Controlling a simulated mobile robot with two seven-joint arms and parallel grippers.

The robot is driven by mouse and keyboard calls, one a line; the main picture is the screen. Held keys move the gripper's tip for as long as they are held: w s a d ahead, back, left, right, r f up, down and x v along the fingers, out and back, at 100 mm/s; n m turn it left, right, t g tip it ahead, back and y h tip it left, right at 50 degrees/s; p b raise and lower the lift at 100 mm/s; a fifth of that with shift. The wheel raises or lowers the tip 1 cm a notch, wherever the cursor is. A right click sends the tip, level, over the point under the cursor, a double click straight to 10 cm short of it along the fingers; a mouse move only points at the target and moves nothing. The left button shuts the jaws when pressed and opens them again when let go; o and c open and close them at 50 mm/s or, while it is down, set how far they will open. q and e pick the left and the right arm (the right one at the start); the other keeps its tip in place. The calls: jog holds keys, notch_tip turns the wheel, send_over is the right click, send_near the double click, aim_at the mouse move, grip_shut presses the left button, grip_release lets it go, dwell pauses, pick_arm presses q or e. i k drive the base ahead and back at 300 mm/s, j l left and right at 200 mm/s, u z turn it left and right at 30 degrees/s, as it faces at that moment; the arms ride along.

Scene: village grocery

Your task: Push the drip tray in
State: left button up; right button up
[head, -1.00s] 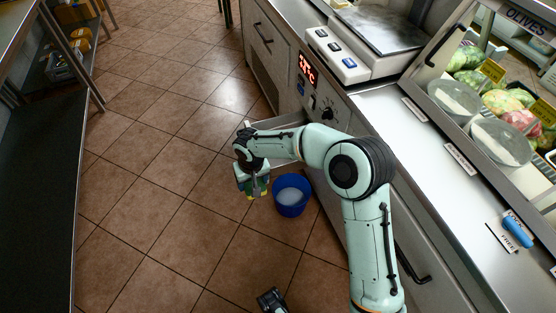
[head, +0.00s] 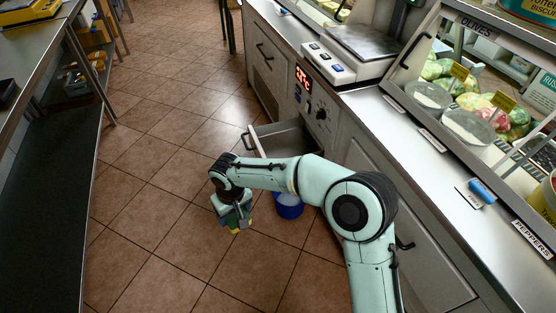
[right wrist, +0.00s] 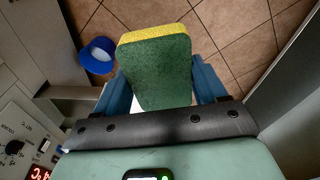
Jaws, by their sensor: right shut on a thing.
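The drip tray (head: 284,140) stands pulled out of the counter front below the red display, like an open shallow drawer. My right forearm hides the near edge of the tray. My left gripper is not in view.
A blue bucket (head: 290,209) stands on the floor near the counter, partly behind my right arm; it also shows in the right wrist view (right wrist: 98,55). A dark shelf unit (head: 50,180) runs along the left. The tiled floor between is clear.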

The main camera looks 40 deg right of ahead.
aim_at(290, 138)
jog(key=k+j, duration=0.1)
jog(key=i+z, duration=0.1)
jog(key=z, duration=0.25)
jog(key=i+l+z, duration=0.1)
jog(key=z, duration=0.3)
jog(key=i+z, duration=0.15)
jog(key=i, duration=0.35)
jog(key=i+j+z, duration=0.15)
jog(key=i, duration=0.35)
jog(key=i+j+z, duration=0.1)
jog(key=i, duration=0.4)
